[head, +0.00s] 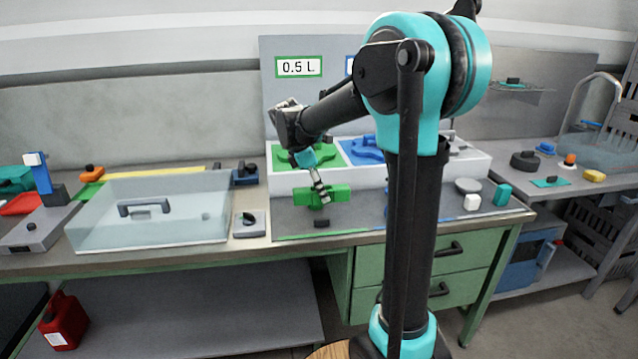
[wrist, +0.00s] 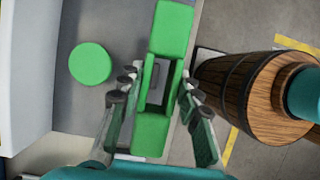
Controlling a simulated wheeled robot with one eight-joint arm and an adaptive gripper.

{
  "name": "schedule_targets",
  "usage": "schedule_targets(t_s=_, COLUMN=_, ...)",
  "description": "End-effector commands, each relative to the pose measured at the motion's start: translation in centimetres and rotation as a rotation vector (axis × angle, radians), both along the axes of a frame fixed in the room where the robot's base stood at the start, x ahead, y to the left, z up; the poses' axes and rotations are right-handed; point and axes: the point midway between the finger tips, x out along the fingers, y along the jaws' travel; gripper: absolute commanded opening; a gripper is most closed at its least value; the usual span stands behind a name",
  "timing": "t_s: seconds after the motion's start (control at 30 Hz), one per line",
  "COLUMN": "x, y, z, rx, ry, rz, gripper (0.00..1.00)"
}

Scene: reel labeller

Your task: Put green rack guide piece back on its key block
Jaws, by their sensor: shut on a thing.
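The green rack guide piece (head: 322,195) is a long bar with a raised middle, over the front of the workbench. In the wrist view the guide piece (wrist: 173,30) runs lengthwise, with a rectangular opening in its middle. My gripper (head: 319,190) is shut on its middle, one finger on each long side; the gripper also shows in the wrist view (wrist: 157,84). A small dark block (head: 321,223) is on the bench just in front of the piece; I cannot tell whether it is the key block. Whether the piece touches the bench is unclear.
A white bin with green and blue compartments (head: 393,181) stands behind the piece. A clear-lidded case (head: 150,212) and a small grey device (head: 249,224) are to the left. A green disc (wrist: 90,63) lies beside the piece. The bench's front edge is close.

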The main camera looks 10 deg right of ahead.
Motion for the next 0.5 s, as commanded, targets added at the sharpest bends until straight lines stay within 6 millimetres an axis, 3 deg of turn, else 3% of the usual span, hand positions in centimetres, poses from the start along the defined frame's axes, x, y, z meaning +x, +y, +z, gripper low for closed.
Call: schedule_targets(t_s=0.5, x=0.0, y=0.0, z=-3.2, rx=0.0, ry=0.0, rz=0.0, gripper=0.0)
